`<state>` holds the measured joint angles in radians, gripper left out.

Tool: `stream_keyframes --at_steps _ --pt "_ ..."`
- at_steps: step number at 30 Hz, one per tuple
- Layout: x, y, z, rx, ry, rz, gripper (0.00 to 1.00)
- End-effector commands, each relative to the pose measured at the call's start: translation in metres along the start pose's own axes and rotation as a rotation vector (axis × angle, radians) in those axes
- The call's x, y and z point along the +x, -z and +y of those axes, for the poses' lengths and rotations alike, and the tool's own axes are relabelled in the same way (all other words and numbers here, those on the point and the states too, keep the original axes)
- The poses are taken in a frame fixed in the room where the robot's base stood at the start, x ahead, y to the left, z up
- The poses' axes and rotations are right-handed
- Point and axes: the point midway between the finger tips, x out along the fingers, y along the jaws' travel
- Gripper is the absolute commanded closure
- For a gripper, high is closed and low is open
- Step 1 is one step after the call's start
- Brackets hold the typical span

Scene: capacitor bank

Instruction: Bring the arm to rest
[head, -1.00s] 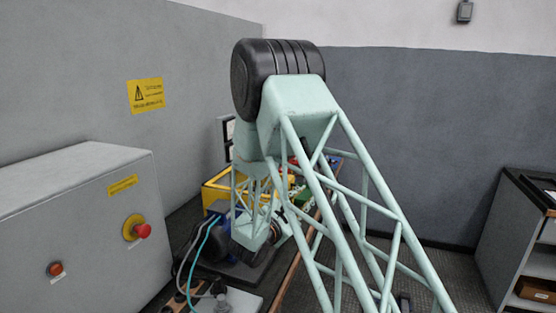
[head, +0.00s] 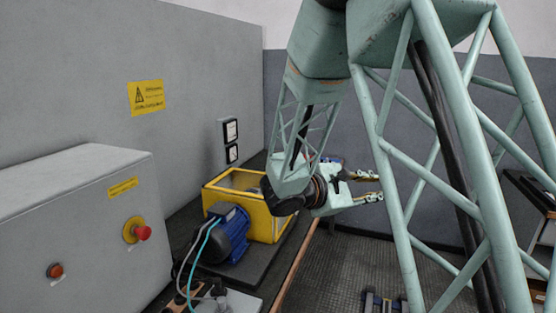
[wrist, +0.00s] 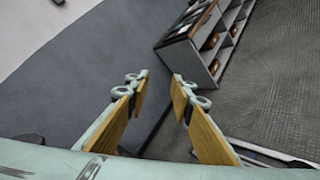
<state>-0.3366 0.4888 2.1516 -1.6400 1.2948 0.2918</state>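My arm's pale green lattice links fill the right half of the head view. My gripper (head: 378,186) is held in the air beside the bench edge and points to the right, over the floor. In the wrist view my gripper (wrist: 159,78) shows two wood-coloured finger pads standing apart with nothing between them. It is open and empty. Part of the bench behind the wrist is hidden by my arm.
A blue motor (head: 226,235) and a yellow frame box (head: 262,226) stand on the bench. A grey cabinet (head: 70,230) with a red button (head: 143,232) is at left. A shelf unit (wrist: 205,45) stands across the open floor (head: 350,262).

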Motion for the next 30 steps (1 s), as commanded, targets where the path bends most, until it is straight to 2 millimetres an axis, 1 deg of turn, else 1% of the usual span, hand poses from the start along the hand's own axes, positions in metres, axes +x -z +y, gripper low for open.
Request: stream_keyframes --at_steps 1,6,15,21,30 --pt "0.000 -0.013 -0.004 0.017 0.023 -0.004 0.79" --pt "-0.001 -0.050 -0.024 0.066 0.106 -0.017 0.79" --pt "-0.011 -0.108 -0.062 0.161 0.251 -0.028 0.79" --pt "-0.022 -0.141 -0.089 0.227 0.344 -0.028 0.79" --pt "-0.044 -0.183 -0.129 0.332 0.481 -0.019 0.79"
